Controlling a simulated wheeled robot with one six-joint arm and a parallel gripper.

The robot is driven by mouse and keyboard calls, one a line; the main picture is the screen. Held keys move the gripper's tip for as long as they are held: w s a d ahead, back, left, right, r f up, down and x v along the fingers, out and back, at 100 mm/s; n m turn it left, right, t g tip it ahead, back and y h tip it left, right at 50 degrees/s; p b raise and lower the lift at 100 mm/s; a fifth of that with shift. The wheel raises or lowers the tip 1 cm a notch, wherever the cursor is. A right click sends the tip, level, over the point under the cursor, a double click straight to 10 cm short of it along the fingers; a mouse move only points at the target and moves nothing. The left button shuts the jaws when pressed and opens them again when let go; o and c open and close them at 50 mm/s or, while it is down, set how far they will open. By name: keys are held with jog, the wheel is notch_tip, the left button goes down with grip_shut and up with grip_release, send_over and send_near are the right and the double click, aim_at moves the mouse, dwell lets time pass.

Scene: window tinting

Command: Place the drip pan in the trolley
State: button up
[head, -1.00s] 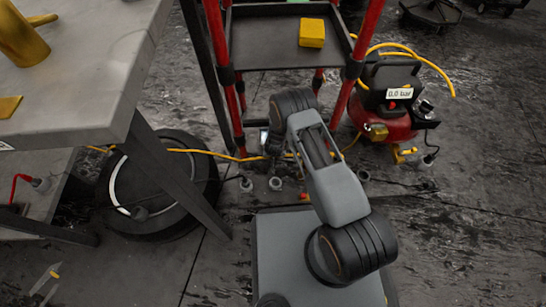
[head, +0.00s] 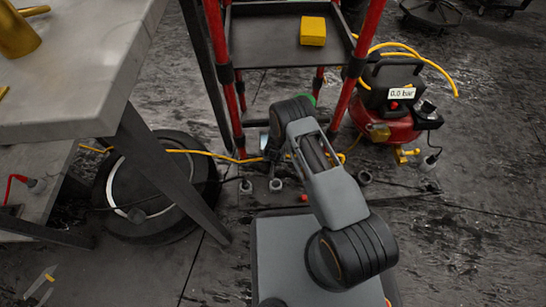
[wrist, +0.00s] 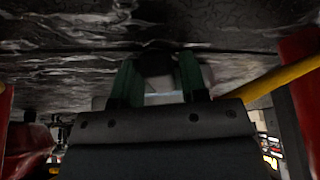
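The trolley has red posts and a dark upper tray (head: 262,48), at the top middle of the head view. I cannot make out a drip pan with certainty in either view. My gripper (wrist: 158,72) shows in the wrist view as two green fingers standing apart. A pale surface and a dark rounded shape show between and behind the fingers; I cannot tell what they are, and nothing looks clamped. In the head view my forearm hides most of the gripper, low by the trolley's posts.
A yellow block (head: 313,31) sits on the tray. A red compressor (head: 391,123) with a yellow hose stands right of the trolley. A grey table (head: 85,75) is at left, with a dark round reel-like object (head: 150,195) beneath. Small cups stand on the floor.

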jog(key=shift+o, duration=1.1)
jog(key=shift+r, duration=0.2)
jog(key=p+v, duration=0.5)
jog(key=v, duration=0.7)
